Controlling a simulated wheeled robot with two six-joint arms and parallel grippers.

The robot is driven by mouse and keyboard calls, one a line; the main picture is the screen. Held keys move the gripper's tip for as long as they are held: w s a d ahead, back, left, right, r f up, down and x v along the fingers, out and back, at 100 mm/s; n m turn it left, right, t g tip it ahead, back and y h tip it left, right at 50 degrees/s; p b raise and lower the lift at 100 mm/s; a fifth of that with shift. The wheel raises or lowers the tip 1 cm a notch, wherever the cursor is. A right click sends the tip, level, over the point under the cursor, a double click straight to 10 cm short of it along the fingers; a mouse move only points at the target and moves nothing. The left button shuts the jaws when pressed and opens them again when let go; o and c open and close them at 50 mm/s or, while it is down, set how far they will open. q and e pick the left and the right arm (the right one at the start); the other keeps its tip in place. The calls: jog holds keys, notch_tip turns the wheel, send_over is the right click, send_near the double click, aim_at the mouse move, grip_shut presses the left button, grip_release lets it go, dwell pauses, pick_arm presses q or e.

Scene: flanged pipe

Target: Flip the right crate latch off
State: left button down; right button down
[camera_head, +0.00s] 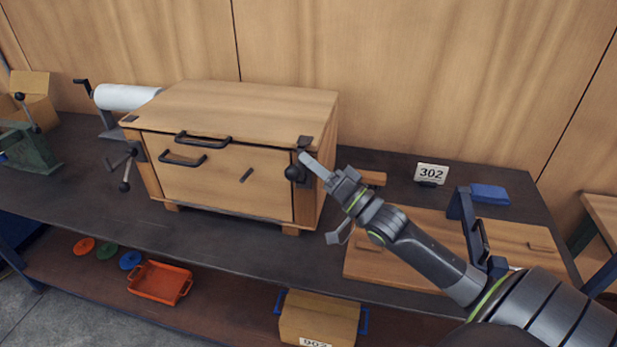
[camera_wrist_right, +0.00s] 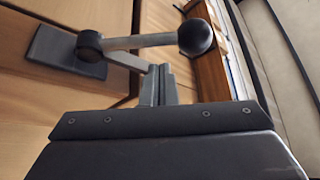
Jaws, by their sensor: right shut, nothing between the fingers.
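The wooden crate (camera_head: 225,185) stands on the dark workbench, lid down. Its right latch (camera_head: 304,143) sits at the front right corner, with a black ball knob (camera_head: 292,173) partly beside my fingers. In the right wrist view the latch shows a dark plate (camera_wrist_right: 60,48), a round pivot and a grey lever (camera_wrist_right: 145,41) ending in the ball knob (camera_wrist_right: 196,38). My right gripper (camera_head: 306,160) is shut and empty, its fingertips close to the lever; I cannot tell whether they touch. The left latch (camera_head: 138,154) has its knob hanging low. My left gripper is out of view.
A wooden board with a blue-framed handle (camera_head: 466,215) lies under my right arm. A 302 sign (camera_head: 431,174) and a blue block (camera_head: 489,194) stand behind it. A white roll (camera_head: 125,97) is at the left. The bench front before the crate is clear.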

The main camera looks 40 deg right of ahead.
jog(key=shift+s+a+f+b, duration=0.35)
jog(key=shift+s+a+f, duration=0.05)
jog(key=shift+a+f, duration=0.3)
jog(key=shift+s+a+f+n+y+b, duration=0.15)
jog(key=shift+n+y+b, duration=0.15)
jog(key=shift+n+b, duration=0.35)
